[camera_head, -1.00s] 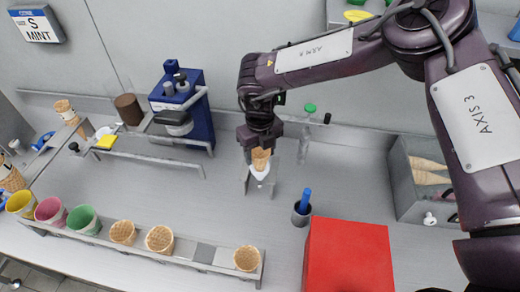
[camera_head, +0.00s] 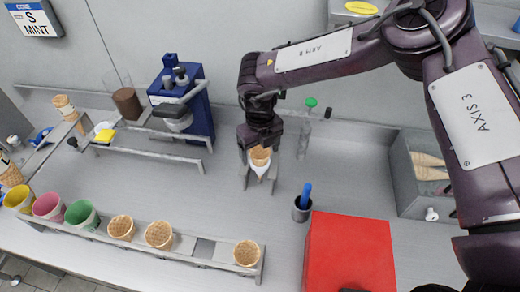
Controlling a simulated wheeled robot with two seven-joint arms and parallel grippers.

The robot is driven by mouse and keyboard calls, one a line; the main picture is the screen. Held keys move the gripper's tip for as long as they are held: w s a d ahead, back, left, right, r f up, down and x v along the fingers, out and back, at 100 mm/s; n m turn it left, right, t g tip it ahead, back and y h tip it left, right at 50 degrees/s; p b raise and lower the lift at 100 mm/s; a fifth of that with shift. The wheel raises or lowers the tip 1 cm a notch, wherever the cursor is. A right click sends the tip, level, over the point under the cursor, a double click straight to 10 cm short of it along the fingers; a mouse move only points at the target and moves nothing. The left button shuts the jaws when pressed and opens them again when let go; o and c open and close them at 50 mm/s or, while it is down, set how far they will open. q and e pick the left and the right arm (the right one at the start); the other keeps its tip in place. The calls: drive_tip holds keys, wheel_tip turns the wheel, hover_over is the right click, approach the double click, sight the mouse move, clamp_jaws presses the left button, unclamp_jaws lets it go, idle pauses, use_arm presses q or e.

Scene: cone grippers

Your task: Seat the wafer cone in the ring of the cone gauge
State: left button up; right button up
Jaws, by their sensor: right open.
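The wafer cone (camera_head: 260,155) stands at the cone gauge (camera_head: 246,176), a small grey stand in the middle of the worktop. A white sleeve or ring part shows just below the cone's mouth. My right gripper (camera_head: 261,143) is directly above and behind the cone with its jaws open. The fingertips partly hide the cone's far side, and I cannot tell whether they touch it. The cone looks upright, with its mouth facing up. My left gripper is not in view.
A rack (camera_head: 200,262) along the front holds several cones and coloured cups. A red box (camera_head: 348,255) stands at the front right. A dark cup with a blue tool (camera_head: 302,208) is right of the gauge. A blue machine (camera_head: 195,105) and a grey bin (camera_head: 408,185) flank the area.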

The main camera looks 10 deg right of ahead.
drive_tip(key=shift+r, duration=0.1)
drive_tip(key=shift+r, duration=0.4)
wheel_tip(320, 180, up, 6)
drive_tip(key=shift+r+b, duration=0.1)
drive_tip(key=shift+b, duration=1)
drive_tip(key=shift+r, duration=0.3)
